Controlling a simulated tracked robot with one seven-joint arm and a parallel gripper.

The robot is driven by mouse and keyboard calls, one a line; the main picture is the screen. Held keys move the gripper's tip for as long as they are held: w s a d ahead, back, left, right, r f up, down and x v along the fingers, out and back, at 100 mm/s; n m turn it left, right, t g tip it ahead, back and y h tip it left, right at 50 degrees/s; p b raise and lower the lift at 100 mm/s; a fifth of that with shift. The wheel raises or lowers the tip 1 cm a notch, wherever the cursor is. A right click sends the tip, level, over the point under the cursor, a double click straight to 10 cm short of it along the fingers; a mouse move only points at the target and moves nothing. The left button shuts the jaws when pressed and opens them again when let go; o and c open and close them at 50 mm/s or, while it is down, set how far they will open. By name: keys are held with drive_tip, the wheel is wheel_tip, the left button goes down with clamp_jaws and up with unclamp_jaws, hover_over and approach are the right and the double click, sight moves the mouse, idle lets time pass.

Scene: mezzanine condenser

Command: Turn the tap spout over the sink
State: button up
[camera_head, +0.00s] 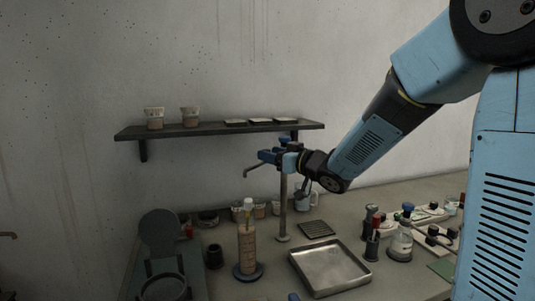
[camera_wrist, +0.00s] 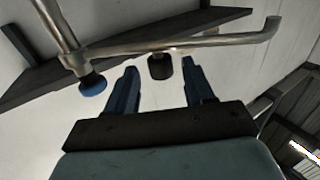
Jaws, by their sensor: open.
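The tap is a thin metal post (camera_head: 283,212) on the bench, with a spout (camera_head: 259,166) reaching left and its bent tip turned down. A shallow square metal basin (camera_head: 330,268), which looks like the sink, lies to the right and nearer; the spout tip is not over it. My gripper (camera_head: 270,151) is at the top of the post. In the wrist view my open gripper (camera_wrist: 159,67) has its two blue fingers apart below the spout (camera_wrist: 215,41). A black knob (camera_wrist: 160,67) under the spout shows between the fingertips; contact cannot be told. A blue knob (camera_wrist: 92,84) sits by the post (camera_wrist: 57,22).
A dark wall shelf (camera_head: 220,130) with pots and small trays is behind my gripper. A tall cylinder (camera_head: 247,248) stands left of the post. Bottles (camera_head: 401,241) and racks crowd the right. A dark ribbed mat (camera_head: 317,229) lies behind the basin.

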drive_tip(key=shift+x, duration=1.5)
drive_tip(key=shift+c, duration=0.5)
